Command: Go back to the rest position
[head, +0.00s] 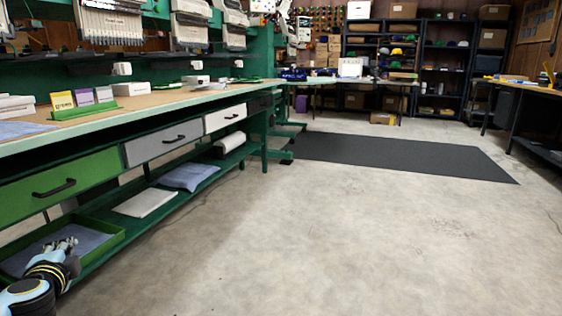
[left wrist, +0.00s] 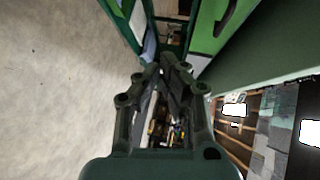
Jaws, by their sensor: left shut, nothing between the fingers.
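My left gripper (head: 62,245) is low at the bottom left of the head view, in front of the green tray (head: 117,240) on the bench's lower shelf. In the left wrist view my left gripper (left wrist: 163,72) has its fingertips together and holds nothing. Beyond its tips the green drawer front (left wrist: 207,28) with a dark handle shows. My right gripper is in neither view.
The long green bench (head: 75,142) with green, grey and white drawers runs along the left. A folded blue cloth (head: 188,177) and a white flat item (head: 145,203) lie on its lower shelf. The concrete floor (head: 330,240) is clear; a dark mat (head: 400,157) lies farther back.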

